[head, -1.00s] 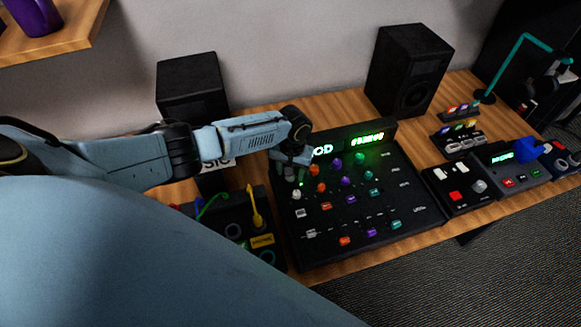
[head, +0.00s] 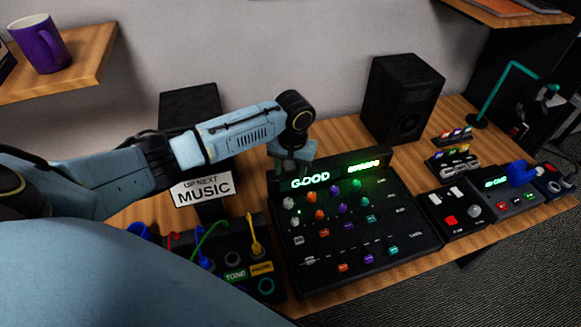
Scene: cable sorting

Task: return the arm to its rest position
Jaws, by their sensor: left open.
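My left arm reaches in from the left across the desk in the head view. Its gripper (head: 291,165) points down just behind the upper left edge of the black mixer (head: 362,255), near the lit green "GOOD" display (head: 310,181). The gripper is open, and I see nothing held in it. Whether it touches the mixer's edge I cannot tell. My right gripper is not in view.
A patch box (head: 215,236) with coloured cables stands left of the mixer, behind it a "MUSIC" sign (head: 203,188). Black speakers (head: 402,98) stand at the back. Small control boxes (head: 450,209) and a teal stand (head: 497,92) are at right.

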